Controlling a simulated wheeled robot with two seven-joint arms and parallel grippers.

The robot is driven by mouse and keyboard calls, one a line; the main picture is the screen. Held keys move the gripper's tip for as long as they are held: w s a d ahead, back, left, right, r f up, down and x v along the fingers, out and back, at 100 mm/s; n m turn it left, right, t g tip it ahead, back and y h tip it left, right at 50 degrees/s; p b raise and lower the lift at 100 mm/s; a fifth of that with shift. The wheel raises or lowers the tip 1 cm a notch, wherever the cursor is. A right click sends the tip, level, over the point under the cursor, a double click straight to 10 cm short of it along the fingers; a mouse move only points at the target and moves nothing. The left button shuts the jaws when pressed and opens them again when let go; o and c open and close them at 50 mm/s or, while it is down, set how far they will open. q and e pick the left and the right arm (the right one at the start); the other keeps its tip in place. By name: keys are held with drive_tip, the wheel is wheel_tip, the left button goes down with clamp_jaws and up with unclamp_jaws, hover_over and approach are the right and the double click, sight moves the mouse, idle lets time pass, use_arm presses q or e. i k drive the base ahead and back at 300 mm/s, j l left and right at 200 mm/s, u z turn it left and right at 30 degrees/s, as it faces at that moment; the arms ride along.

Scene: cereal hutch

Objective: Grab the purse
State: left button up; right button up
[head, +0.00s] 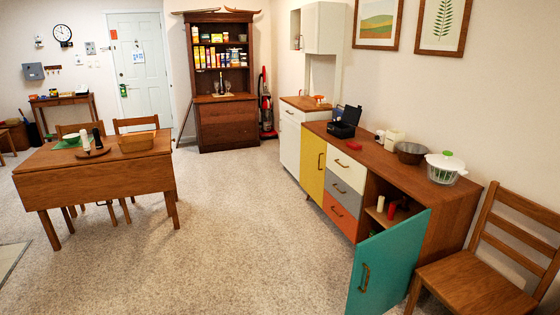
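I see nothing that I can clearly make out as a purse. A black, open-topped box or case (345,122) stands on the long wooden sideboard (455,205) at the right; I cannot tell what it is. A small dark shape (34,136) stands by the console table (62,100) at the far left, too small to name. Neither of my grippers is in view.
A drop-leaf table (100,180) with chairs stands at left. The sideboard's teal door (388,265) hangs open into the room, near a wooden chair (480,280). A hutch (225,125) and white door (140,60) are at the back. The middle carpet (245,220) is clear.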

sight(352, 145)
drive_tip(key=i+u, duration=0.15)
drive_tip(key=i, duration=0.8)
drive_tip(key=i+l+u, duration=0.15)
drive_tip(key=i, duration=0.75)
drive_tip(key=i+z, duration=0.4)
drive_tip(key=i, duration=0.15)
drive_tip(key=i+z, duration=0.4)
drive_tip(key=i, duration=0.15)
drive_tip(key=i+j+z, duration=0.4)
drive_tip(key=i, duration=0.15)
